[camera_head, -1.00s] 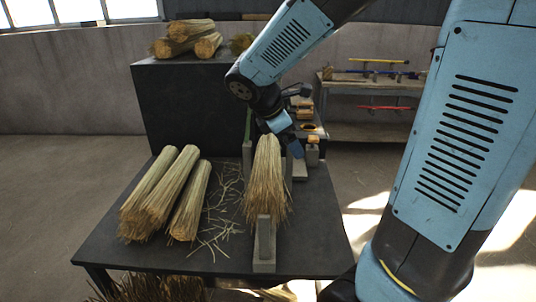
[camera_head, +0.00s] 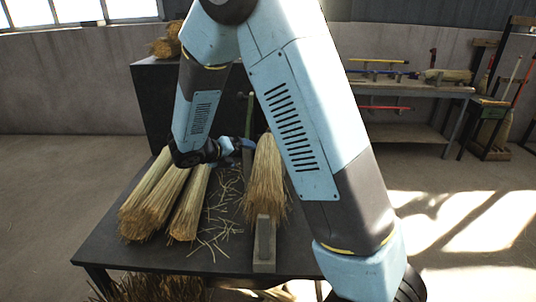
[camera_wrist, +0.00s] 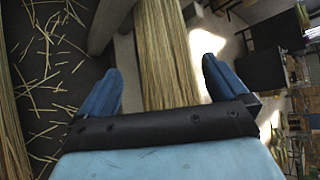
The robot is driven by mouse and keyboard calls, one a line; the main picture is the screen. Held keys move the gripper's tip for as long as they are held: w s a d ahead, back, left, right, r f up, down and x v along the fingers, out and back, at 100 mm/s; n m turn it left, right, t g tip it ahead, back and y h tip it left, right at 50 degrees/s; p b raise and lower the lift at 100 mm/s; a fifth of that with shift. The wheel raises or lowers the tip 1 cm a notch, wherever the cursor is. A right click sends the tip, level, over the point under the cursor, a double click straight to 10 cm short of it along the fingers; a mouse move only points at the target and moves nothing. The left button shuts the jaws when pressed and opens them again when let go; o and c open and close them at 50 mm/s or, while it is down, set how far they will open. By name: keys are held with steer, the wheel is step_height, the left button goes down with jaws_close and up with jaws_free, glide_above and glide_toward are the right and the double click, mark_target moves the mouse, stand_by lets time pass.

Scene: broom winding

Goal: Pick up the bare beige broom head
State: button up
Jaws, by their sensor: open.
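The bare beige broom head (camera_head: 266,185) rests at the right of the dark table, with its wide bristle end over a grey block stand (camera_head: 264,245) at the front. In the wrist view the broom head (camera_wrist: 168,45) runs away from me between the two blue fingers of my gripper (camera_wrist: 160,82). The fingers are open, one to each side of it in the picture. I cannot tell whether they touch it. In the head view my gripper (camera_head: 232,145) is near the broom head's upper end, partly hidden by my arm.
Several straw bundles (camera_head: 155,200) lie on the left of the dark table (camera_head: 110,250). Loose straw (camera_head: 222,215) is scattered between them and the broom head. A tool bench (camera_head: 420,100) stands at the back right.

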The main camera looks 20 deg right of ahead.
mark_target(259, 157)
steer(key=x, duration=1.2)
steer(key=shift+d+f, duration=0.15)
steer(key=shift+d, duration=0.05)
steer(key=shift+c, duration=0.4)
steer(key=shift+s, duration=0.1)
steer(key=c, duration=0.9)
steer(key=shift+a, duration=0.1)
steer(key=shift+c, duration=0.5)
